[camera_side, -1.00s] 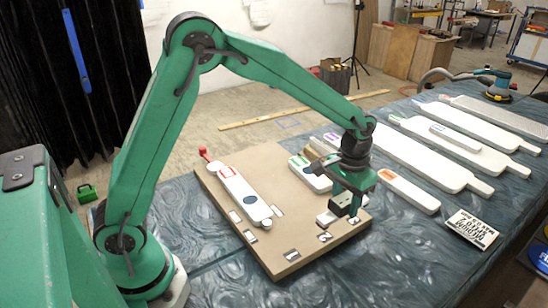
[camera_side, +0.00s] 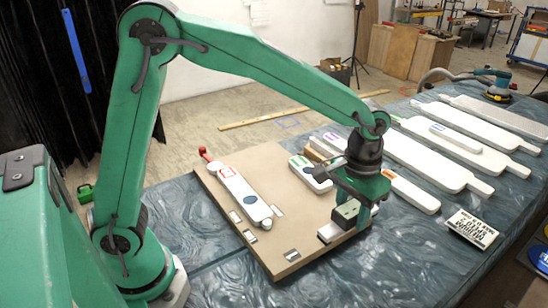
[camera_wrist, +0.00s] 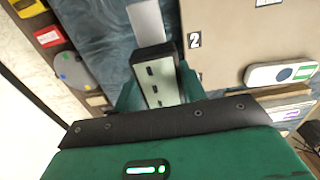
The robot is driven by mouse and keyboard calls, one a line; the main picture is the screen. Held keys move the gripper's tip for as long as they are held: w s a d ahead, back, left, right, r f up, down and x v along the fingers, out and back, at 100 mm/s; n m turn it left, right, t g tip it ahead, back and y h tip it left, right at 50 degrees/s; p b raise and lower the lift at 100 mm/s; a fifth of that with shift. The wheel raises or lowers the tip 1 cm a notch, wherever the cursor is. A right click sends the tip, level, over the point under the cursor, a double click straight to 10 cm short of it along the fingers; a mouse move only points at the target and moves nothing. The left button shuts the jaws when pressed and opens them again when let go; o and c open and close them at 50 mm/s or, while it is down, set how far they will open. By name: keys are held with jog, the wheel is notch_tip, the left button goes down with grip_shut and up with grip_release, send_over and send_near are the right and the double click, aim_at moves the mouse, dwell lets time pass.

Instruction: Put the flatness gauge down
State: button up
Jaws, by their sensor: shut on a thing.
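My gripper (camera_side: 358,212) is shut on the flatness gauge (camera_side: 346,211), which I take to be the dark block with a pale plate. In the wrist view the gauge (camera_wrist: 160,80) sits between the green fingers (camera_wrist: 157,92), its slotted face visible and its pale plate sticking out at the top. In the side view it is at the near right edge of the tan board (camera_side: 225,200). I cannot tell whether it touches the board. The wrist view shows blue table surface behind it and the board (camera_wrist: 225,30) with a "2" label to its right.
A long white paddle piece (camera_side: 243,195) lies on the board, with a shorter white piece (camera_side: 310,175) behind. Several white paddles (camera_side: 425,160) lie on the table to the right, near a lettered card (camera_side: 472,228). The near table surface (camera_side: 350,280) is clear.

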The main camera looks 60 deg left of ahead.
jog(key=shift+a, duration=0.15)
jog(key=shift+s+a+r+n, duration=0.2)
jog(key=shift+s+a+n, duration=0.05)
jog(key=shift+a+n, duration=0.35)
jog(key=s+a+r+n, duration=0.2)
jog(key=s+a+n, duration=0.8)
jog(key=a+n, duration=0.4)
jog(key=shift+s+n, duration=0.25)
jog(key=shift+n, duration=1.05)
jog(key=shift+a, duration=0.15)
jog(key=w+a+f, duration=0.1)
jog(key=a+f, duration=0.1)
jog(key=a, duration=0.1)
jog(key=a+f, duration=0.2)
jog(key=a, duration=0.2)
jog(key=w+a+f, duration=0.1)
jog(key=a+f, duration=0.2)
jog(key=a, duration=0.1)
jog(key=shift+w+a, duration=0.15)
jog(key=shift+w, duration=0.2)
jog(key=shift+f, duration=2)
